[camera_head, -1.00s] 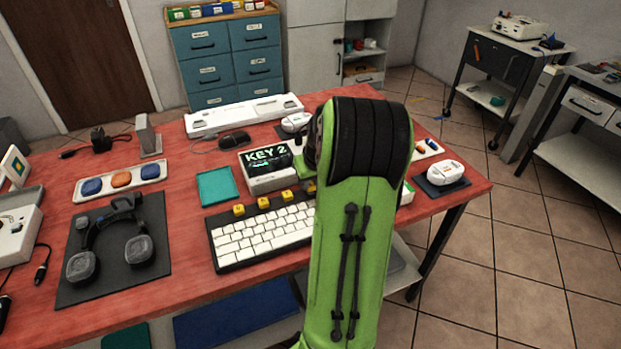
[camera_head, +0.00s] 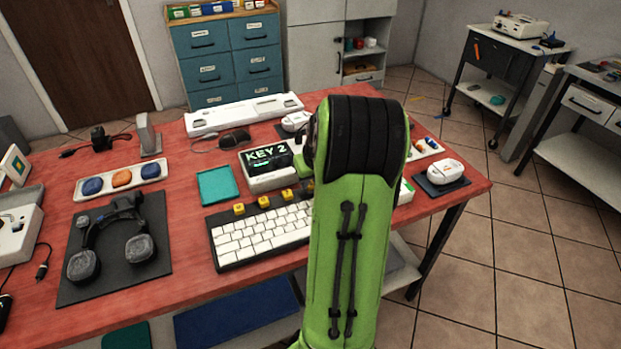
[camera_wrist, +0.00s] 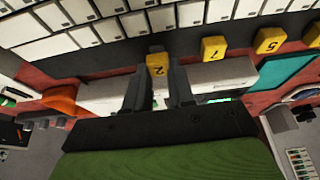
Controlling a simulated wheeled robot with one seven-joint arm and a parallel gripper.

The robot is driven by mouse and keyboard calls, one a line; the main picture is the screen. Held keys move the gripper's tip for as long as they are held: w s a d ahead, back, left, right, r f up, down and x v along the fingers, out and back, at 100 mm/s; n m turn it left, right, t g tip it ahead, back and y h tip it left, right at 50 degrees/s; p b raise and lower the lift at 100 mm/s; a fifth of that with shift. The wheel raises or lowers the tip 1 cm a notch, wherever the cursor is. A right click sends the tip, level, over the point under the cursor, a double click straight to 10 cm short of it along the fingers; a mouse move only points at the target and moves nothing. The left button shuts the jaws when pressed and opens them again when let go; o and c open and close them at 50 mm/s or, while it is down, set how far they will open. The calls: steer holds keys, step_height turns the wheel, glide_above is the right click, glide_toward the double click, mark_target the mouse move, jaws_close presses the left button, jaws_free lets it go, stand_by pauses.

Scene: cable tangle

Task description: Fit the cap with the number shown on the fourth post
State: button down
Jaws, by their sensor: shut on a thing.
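The display (camera_head: 268,160) reads KEY 2. The keyboard (camera_head: 262,232) has a row of yellow caps along its dark back strip; three show in the head view, left (camera_head: 239,209), middle (camera_head: 263,202) and right (camera_head: 287,195). In the wrist view my gripper (camera_wrist: 157,88) is shut on a yellow cap marked 2 (camera_wrist: 157,68), at the keyboard's back strip, in line with caps marked 7 (camera_wrist: 213,47) and 5 (camera_wrist: 268,40). The post under the held cap is hidden, so I cannot tell whether the cap is seated. My arm hides the gripper in the head view.
A teal tray (camera_head: 217,186) lies left of the display. Headphones (camera_head: 108,240) rest on a dark mat at left. A white mouse (camera_head: 444,172) sits on a pad at right. The display stands close behind the keyboard.

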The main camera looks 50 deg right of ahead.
steer(key=shift+f+b, duration=0.45)
steer(key=shift+f, duration=0.2)
stand_by(0.5)
steer(key=c, duration=0.9)
jaws_free()
steer(key=shift+r, duration=0.1)
steer(key=shift+r+p, duration=2.2)
steer(key=shift+r, duration=0.3)
steer(key=shift+f, duration=0.1)
